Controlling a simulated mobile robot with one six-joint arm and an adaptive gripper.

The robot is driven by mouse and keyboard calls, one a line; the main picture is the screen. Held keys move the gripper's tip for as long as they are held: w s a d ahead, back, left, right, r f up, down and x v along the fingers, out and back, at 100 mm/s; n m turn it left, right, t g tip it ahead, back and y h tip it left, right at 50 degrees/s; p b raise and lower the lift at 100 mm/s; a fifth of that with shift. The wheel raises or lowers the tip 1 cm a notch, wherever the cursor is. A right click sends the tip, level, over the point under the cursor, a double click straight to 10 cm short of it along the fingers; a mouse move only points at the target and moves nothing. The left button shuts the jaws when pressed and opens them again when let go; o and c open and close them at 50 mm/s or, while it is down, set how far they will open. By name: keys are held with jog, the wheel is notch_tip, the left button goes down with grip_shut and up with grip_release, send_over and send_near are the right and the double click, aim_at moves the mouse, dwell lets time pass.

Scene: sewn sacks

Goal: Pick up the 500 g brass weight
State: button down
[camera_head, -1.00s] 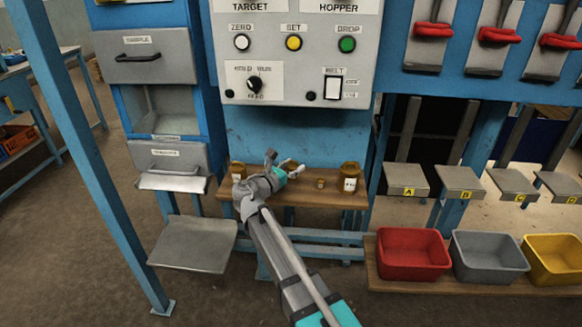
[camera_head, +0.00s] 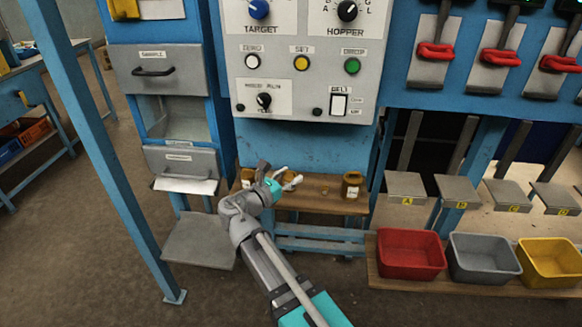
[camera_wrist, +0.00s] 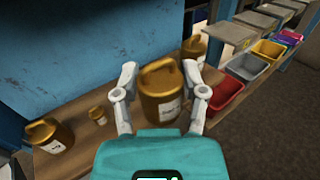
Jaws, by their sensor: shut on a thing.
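My gripper (camera_wrist: 162,98) has its two fingers on either side of a large brass weight (camera_wrist: 160,85) with a loop handle and a white label too blurred to read surely. It is shut on this weight, which looks upright. I cannot tell whether it is clear of the wooden shelf (camera_wrist: 92,145). In the head view my gripper (camera_head: 286,182) is at the shelf (camera_head: 320,206), and the held weight is mostly hidden behind it.
Another brass weight (camera_wrist: 50,136) and a small one (camera_wrist: 98,115) stand to the left. A further weight (camera_wrist: 193,48) stands to the right, also seen in the head view (camera_head: 352,186). The blue panel (camera_wrist: 75,45) rises behind. Red (camera_head: 410,262), grey and yellow bins lie right.

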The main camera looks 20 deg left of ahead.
jog(key=shift+s+r, duration=0.35)
jog(key=shift+s, duration=0.35)
jog(key=shift+r+p, duration=0.1)
jog(key=shift+p, duration=0.25)
